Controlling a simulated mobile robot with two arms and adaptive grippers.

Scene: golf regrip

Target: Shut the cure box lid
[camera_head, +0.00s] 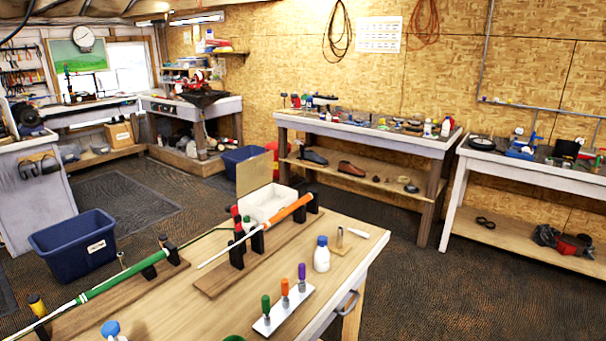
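The cure box (259,205) is a white, open-topped box at the far edge of the near wooden table. A tan panel that looks like its lid (253,174) stands raised at the box's back left, so the box is open. The part of the inside that shows is pale. A club with an orange grip (287,212) lies on black supports in front of the box and hides part of its front. Neither of my grippers shows in the head view.
A club with a green grip (112,271) lies on a rail at left. A white bottle (321,259) and a rack of coloured-handled tools (285,307) stand on the table (352,268). A blue bin (80,251) stands on the floor.

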